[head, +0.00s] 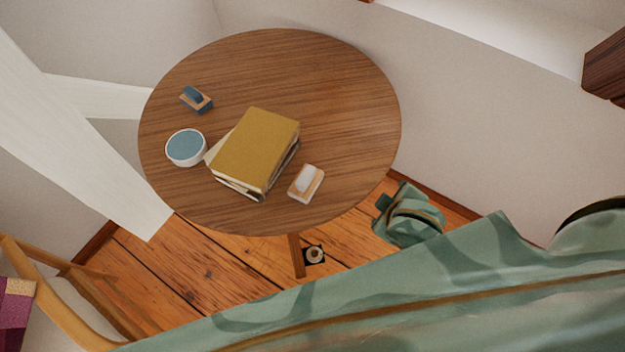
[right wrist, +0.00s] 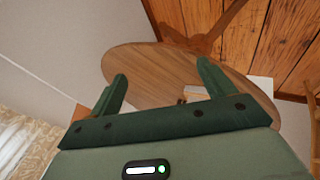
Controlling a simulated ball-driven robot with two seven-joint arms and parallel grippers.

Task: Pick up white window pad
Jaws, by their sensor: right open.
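The white window pad (head: 306,180), a white top on a pale wooden base, lies on the round table (head: 345,110) near its front right edge, just right of the stacked books. My right gripper (right wrist: 162,88) is open in the right wrist view, its two dark green fingers apart with nothing between them. My left gripper is not in view.
The stacked books (head: 258,140) have a mustard cover on top. A white bowl with a blue top (head: 186,148) and a blue block on a wooden base (head: 196,99) stand left of them. A white timber brace (head: 75,125) slants at left. The table's back and right are clear.

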